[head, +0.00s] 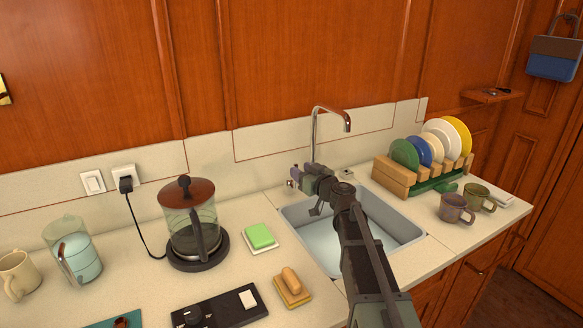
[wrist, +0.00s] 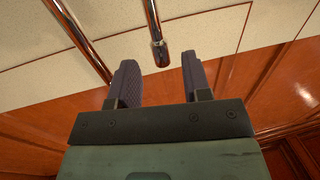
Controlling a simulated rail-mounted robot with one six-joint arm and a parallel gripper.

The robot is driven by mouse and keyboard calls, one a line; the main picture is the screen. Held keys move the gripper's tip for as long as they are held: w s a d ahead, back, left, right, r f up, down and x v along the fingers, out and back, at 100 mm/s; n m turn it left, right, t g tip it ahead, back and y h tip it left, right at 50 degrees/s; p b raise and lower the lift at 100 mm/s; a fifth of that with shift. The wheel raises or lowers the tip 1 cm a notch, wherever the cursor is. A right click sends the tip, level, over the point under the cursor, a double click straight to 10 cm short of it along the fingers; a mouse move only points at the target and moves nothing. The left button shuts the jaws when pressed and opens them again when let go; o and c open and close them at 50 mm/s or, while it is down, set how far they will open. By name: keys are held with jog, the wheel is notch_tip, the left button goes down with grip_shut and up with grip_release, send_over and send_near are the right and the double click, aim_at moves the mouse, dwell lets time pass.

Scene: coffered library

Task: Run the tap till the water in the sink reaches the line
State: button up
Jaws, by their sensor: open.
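The sink (head: 410,238) is a grey basin set in the counter, partly hidden by my arm. Its inside looks pale blue; I cannot tell the water level, and I make out no line. The chrome tap (head: 314,125) arches up behind it, its spout end over the basin; no stream shows below it. My gripper (head: 294,176) is in front of the tap's base, pointing left. In the wrist view its two dark fingers are apart and empty (wrist: 160,80), with the tap's spout (wrist: 158,50) beyond them. A small metal part (head: 290,184) shows by the fingertips, unclear.
A dish rack (head: 395,180) with several plates and two mugs (head: 455,208) stand right of the sink. Left are a green sponge (head: 260,236), a wooden-handled brush (head: 292,287), a glass kettle (head: 190,220) with its cord, a black panel (head: 215,308) and a jug (head: 75,255).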

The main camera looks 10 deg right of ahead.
jog(key=x, duration=0.5)
jog(key=shift+a, duration=0.15)
grip_shut()
